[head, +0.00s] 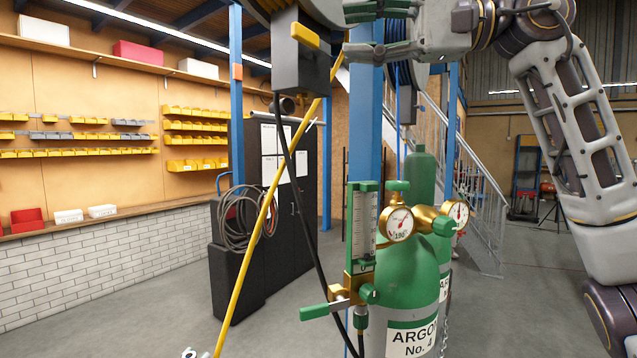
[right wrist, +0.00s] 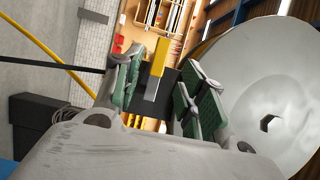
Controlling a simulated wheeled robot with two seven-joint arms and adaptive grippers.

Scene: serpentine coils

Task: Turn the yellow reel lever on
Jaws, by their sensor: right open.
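The yellow reel lever (head: 305,36) is a short bar on the face of a dark grey box (head: 300,68) below a reel at the top of the head view. It tilts down a little to the right there. My right gripper (head: 347,32) is open, just right of the lever, with its green-padded fingers pointing left towards it. In the right wrist view the lever (right wrist: 159,58) appears between the two fingertips, beyond them. Nothing is between the pads, and I see no contact.
A blue post (head: 366,120) stands behind the gripper. Green argon cylinders with gauges (head: 398,223) stand below it. A yellow hose (head: 262,222) and a black hose hang below the box. A large pale reel disc (right wrist: 255,85) fills the right of the wrist view, close to the fingers.

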